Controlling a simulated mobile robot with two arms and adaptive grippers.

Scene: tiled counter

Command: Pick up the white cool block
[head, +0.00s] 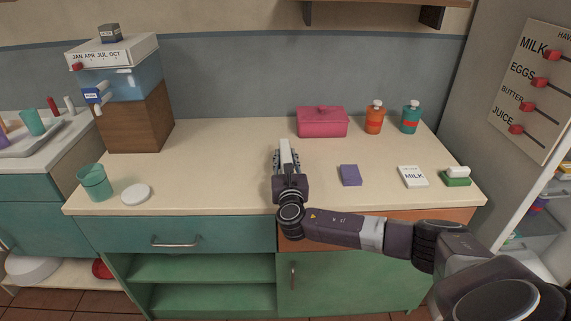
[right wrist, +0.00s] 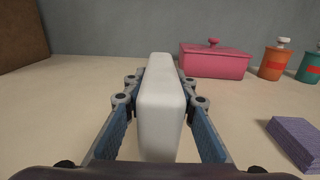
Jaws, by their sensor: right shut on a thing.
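The white cool block (right wrist: 162,110) stands upright between the fingers of my right gripper (right wrist: 162,100) in the right wrist view. My right gripper is shut on it, with a finger on each side. In the head view, my right gripper (head: 289,165) is over the middle of the counter, and the white block (head: 286,152) shows between its fingers. I cannot tell whether the block touches the counter. My left gripper is not in view.
A pink lidded box (head: 322,122), an orange bottle (head: 374,118) and a teal bottle (head: 411,118) stand at the back right. A purple block (head: 350,175), a milk card (head: 412,176) and a green-white item (head: 456,177) lie right. A teal cup (head: 94,183) stands left. The counter's middle left is clear.

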